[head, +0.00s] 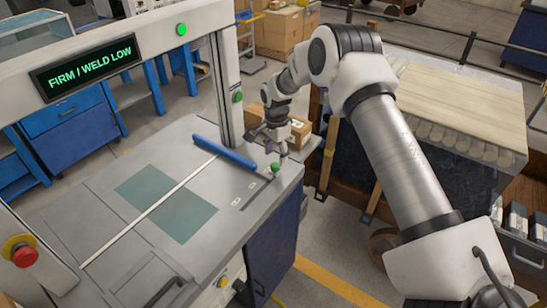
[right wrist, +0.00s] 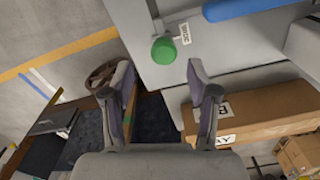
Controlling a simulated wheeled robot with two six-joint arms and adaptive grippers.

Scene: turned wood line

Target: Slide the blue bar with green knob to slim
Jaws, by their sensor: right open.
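The blue bar (head: 224,152) lies across the grey machine top at its far side, and its end shows at the top of the right wrist view (right wrist: 238,8). The green knob (head: 276,167) stands near the right edge of the machine top, next to a dark slot. In the right wrist view the round green knob (right wrist: 164,51) is beside a small white label (right wrist: 182,33), whose print I cannot read surely. My right gripper (head: 275,146) is open and empty, close to the knob; its fingers (right wrist: 162,75) show no contact with it. My left gripper is out of view.
A red stop button (head: 25,256) is at the left. A cardboard box (head: 298,130) stands behind my right gripper, also in the right wrist view (right wrist: 250,110). A wood-topped cart (head: 450,95) is at right.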

